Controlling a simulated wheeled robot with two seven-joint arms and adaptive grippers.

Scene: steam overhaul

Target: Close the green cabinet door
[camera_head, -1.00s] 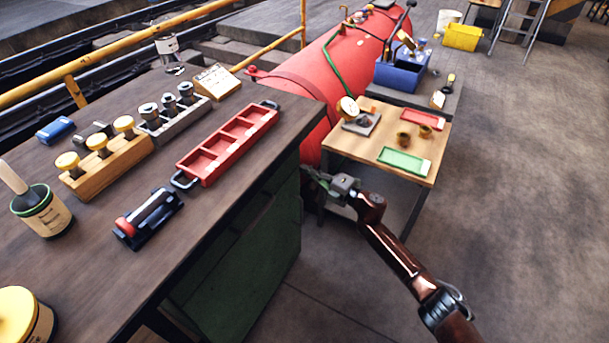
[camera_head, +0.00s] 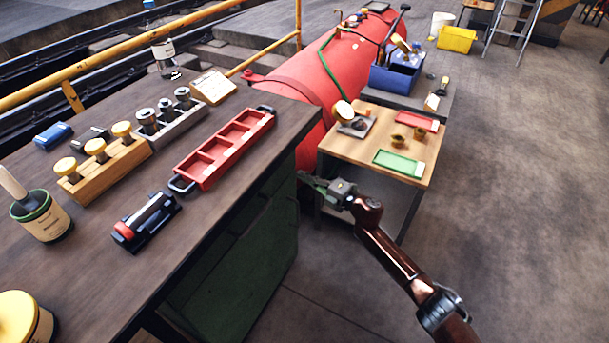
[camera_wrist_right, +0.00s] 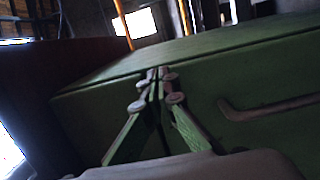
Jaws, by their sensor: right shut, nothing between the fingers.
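The green cabinet (camera_head: 245,275) is under the dark workbench, and its front faces right in the head view. Dark handles show on that front. The green door (camera_wrist_right: 225,85) fills much of the right wrist view, with a bar handle (camera_wrist_right: 270,108) at the right and a thin seam along its top. It looks nearly flush, but I cannot tell whether a gap is left. My right gripper (camera_head: 308,182) is shut and empty by the far end of the cabinet front. In the wrist view its fingertips (camera_wrist_right: 158,76) are at or close to the green surface; contact is unclear. My left gripper is out of view.
The workbench (camera_head: 95,235) carries a red tray (camera_head: 228,150), bottles and wooden holders. A small wooden table (camera_head: 345,150) stands just beyond my right gripper, and a red tank (camera_head: 310,85) lies behind. The floor at right (camera_head: 510,210) is clear.

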